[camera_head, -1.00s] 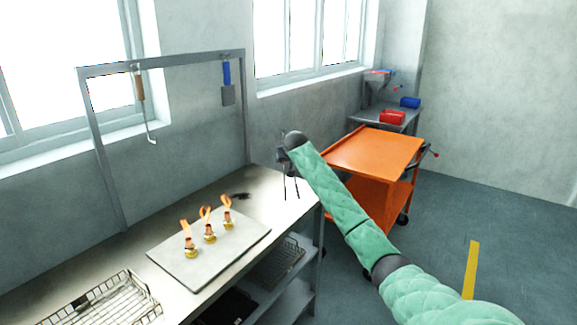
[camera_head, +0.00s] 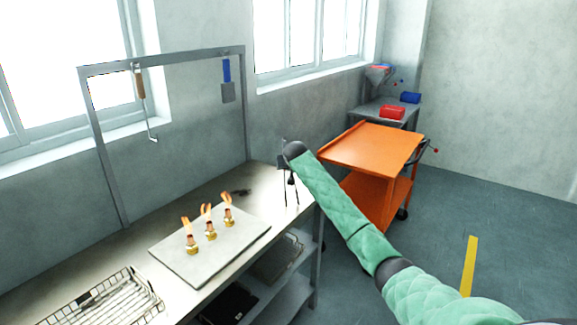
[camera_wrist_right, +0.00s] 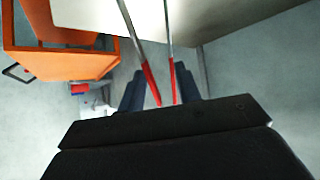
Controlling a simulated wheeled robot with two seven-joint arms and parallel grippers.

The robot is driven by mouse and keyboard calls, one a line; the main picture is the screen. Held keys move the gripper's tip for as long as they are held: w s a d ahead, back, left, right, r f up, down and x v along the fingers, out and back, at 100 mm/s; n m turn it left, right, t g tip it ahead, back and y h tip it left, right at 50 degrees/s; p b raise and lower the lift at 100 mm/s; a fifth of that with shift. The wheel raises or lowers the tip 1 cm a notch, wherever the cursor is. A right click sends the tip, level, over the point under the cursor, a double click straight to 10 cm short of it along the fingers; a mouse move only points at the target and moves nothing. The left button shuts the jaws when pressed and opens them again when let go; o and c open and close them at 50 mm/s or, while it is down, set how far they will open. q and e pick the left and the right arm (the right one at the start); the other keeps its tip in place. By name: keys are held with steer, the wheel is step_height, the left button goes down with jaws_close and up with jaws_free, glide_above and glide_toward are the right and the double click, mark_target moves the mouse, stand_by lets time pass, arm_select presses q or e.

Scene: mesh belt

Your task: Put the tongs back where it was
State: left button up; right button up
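The tongs (camera_wrist_right: 166,50) show in the right wrist view as two thin metal arms with red ends between my right gripper's fingers (camera_wrist_right: 160,90). Their far ends run out of the top of that view. In the head view my right gripper (camera_head: 286,163) is over the far right end of the steel table (camera_head: 195,195), with the thin dark legs of the tongs (camera_head: 297,193) pointing down below it. The gripper appears closed on the tongs; the exact contact is hidden. My left gripper is not in view.
A grey board (camera_head: 190,262) with several flaming brass burners lies on the table. A wire basket (camera_head: 130,300) is at near left. A small dark item (camera_head: 240,192) lies near the wall. A rack (camera_head: 160,62) holds hanging tools. An orange cart (camera_head: 370,147) stands beyond the table.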

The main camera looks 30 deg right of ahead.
steer(key=shift+f, duration=0.35)
steer(key=shift+o, duration=0.7)
steer(key=o, duration=0.4)
